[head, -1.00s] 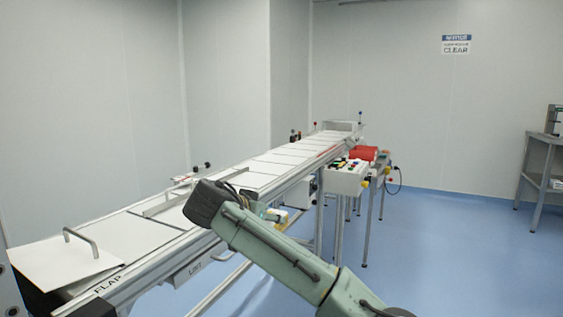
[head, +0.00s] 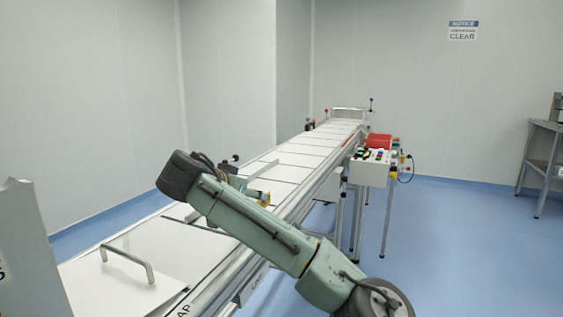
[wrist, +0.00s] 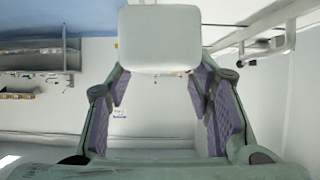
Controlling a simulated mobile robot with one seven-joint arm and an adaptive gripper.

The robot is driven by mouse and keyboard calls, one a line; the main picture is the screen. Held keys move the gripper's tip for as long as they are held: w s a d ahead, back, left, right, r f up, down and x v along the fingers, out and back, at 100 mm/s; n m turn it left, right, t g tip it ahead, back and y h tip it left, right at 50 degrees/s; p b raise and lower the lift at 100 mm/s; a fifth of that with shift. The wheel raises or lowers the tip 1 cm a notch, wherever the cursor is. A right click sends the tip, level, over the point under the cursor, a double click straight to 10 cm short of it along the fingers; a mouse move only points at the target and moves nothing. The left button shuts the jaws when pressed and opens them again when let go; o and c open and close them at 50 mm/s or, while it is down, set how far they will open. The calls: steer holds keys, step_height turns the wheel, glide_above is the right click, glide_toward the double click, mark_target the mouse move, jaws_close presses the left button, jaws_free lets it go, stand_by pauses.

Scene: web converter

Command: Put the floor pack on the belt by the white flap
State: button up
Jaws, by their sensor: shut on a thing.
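A white block with rounded corners, which looks like the floor pack (wrist: 160,38), is held between the fingertips of my gripper (wrist: 160,73) in the wrist view. My gripper is shut on it. In the head view my arm hides the gripper and most of the pack. The belt (head: 292,160), made of pale plates, runs from the near left to the back. The white flap (head: 112,283) with a metal handle (head: 128,258) lies at its near end, in front of and left of my arm.
A control box (head: 370,170) with coloured buttons and a red part (head: 379,141) stand right of the belt. A grey table (head: 545,150) is at the far right. Blue floor (head: 460,240) is clear on the right. A grey panel (head: 30,245) stands at the left edge.

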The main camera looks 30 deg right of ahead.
steer(key=shift+s+a+r, duration=0.1)
steer(key=shift+a, duration=0.15)
steer(key=a+p, duration=0.1)
steer(key=a, duration=0.4)
steer(key=s+a+f+p, duration=0.1)
steer(key=a, duration=0.3)
steer(key=s+a+p, duration=0.1)
steer(key=a+p, duration=0.1)
steer(key=a, duration=0.3)
steer(key=shift+s+a+f, duration=0.15)
steer(key=shift+s+a, duration=0.1)
steer(key=shift+a, duration=0.1)
steer(key=shift+a+f, duration=0.1)
steer(key=shift+a, duration=0.15)
steer(key=shift+f, duration=0.25)
steer(key=shift+f+p, duration=0.5)
steer(key=shift+f, duration=1.05)
steer(key=shift+f, duration=0.2)
steer(key=o, duration=1.3)
steer(key=shift+r, duration=0.1)
steer(key=shift+c, duration=0.2)
